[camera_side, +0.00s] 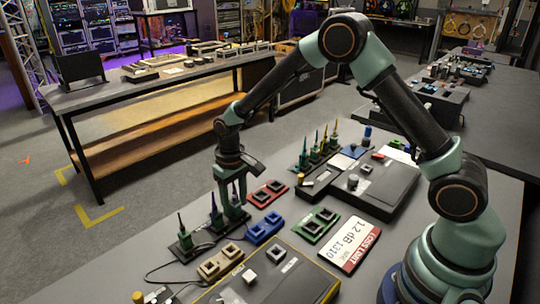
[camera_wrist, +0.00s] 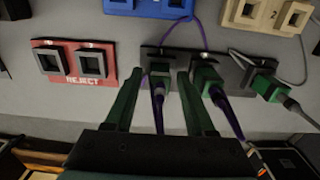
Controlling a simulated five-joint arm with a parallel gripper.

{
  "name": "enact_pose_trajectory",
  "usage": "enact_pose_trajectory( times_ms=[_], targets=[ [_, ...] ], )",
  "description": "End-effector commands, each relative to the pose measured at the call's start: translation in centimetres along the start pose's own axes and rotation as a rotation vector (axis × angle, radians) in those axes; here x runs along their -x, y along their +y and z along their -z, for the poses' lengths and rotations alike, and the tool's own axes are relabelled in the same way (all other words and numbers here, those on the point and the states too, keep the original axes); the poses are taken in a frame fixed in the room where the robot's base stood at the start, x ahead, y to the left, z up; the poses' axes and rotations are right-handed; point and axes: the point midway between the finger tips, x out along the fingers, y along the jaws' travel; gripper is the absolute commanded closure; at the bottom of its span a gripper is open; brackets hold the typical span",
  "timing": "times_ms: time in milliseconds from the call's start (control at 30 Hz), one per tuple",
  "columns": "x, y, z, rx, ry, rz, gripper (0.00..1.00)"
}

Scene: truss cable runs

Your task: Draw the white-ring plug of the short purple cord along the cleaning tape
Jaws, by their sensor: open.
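My gripper (camera_wrist: 160,80) is open, its two green fingers on either side of a green plug (camera_wrist: 157,84) with a purple tail; I cannot tell whether they touch it. A second green plug (camera_wrist: 208,80) with a purple tail stands just right of the fingers. Both sit in a dark rack (camera_wrist: 180,57), and a thin purple cord (camera_wrist: 204,30) loops behind it. Which plug has the white ring is too small to tell. In the side view my gripper (camera_side: 235,216) is down at the rack (camera_side: 184,247). I cannot surely identify the cleaning tape.
A third plug (camera_wrist: 266,85) with a grey cord sits at the rack's right. A red REJECT tray (camera_wrist: 75,63) is to the left. Blue (camera_side: 264,229), tan (camera_side: 221,262) and green (camera_side: 315,225) trays stand close by. A dark case (camera_side: 372,187) and a limit sign (camera_side: 353,240) lie beyond.

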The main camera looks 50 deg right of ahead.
Motion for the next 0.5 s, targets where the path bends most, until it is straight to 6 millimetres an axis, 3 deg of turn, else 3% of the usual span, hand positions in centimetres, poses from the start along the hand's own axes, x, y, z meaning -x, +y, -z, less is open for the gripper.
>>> enact_pose_trajectory(
  times_ms=[33,67,100,200,500],
  targets=[
    [0.01,0.0,0.0,0.0,0.0,0.0,0.45],
    [0.01,0.0,0.0,0.0,0.0,0.0,0.53],
    [0.01,0.0,0.0,0.0,0.0,0.0,0.68],
    [0.01,0.0,0.0,0.0,0.0,0.0,1.0],
    [0.1,0.0,0.01,0.0,0.0,0.0,1.0]
  ],
)
